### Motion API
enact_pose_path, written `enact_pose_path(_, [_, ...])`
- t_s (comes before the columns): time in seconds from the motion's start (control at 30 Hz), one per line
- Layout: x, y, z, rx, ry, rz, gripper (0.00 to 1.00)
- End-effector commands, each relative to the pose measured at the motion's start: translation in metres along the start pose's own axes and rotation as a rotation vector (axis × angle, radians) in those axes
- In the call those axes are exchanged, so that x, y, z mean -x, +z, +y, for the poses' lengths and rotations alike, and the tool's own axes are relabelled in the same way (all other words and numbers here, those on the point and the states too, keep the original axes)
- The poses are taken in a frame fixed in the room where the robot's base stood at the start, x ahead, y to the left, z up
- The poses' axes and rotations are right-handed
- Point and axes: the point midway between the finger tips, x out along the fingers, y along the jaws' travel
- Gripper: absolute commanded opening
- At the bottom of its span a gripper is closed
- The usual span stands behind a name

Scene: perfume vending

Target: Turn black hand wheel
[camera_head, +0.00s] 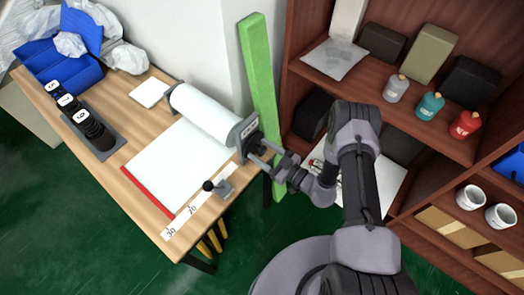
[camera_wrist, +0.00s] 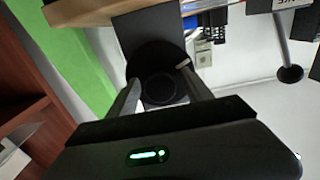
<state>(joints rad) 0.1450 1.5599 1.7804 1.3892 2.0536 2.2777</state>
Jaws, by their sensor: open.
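The black hand wheel (camera_wrist: 160,88) shows in the wrist view as a dark round disc with a raised round hub. My gripper (camera_wrist: 158,76) is open, with one finger on either side of the hub. I cannot tell whether the fingers touch it. In the head view my gripper (camera_head: 262,153) is at the right end of the white paper roll (camera_head: 208,112), by its grey end bracket (camera_head: 243,133). The wheel is mostly hidden there by the gripper.
The roll stands on a wooden table (camera_head: 140,190) with a paper sheet (camera_head: 180,165) and a small lever (camera_head: 216,187). A green post (camera_head: 261,90) rises close behind my gripper. A brown shelf (camera_head: 405,100) with bottles and boxes stands at the right.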

Motion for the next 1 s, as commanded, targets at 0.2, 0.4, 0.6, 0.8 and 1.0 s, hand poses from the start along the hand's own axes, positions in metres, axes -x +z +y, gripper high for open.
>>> enact_pose_path(0.2, [0.0004,0.0001,0.0000,0.000,0.000,0.000,0.29])
enact_pose_path(0.4, [0.0005,0.0002,-0.0001,0.000,-0.001,0.000,0.00])
enact_pose_path(0.6, [0.0006,0.0006,-0.0001,0.023,-0.001,0.000,0.00])
enact_pose_path(0.8, [0.0005,0.0014,0.0003,0.117,-0.001,0.000,0.00])
enact_pose_path(1.0, [0.0006,0.0019,0.0005,0.285,-0.001,-0.001,0.00])
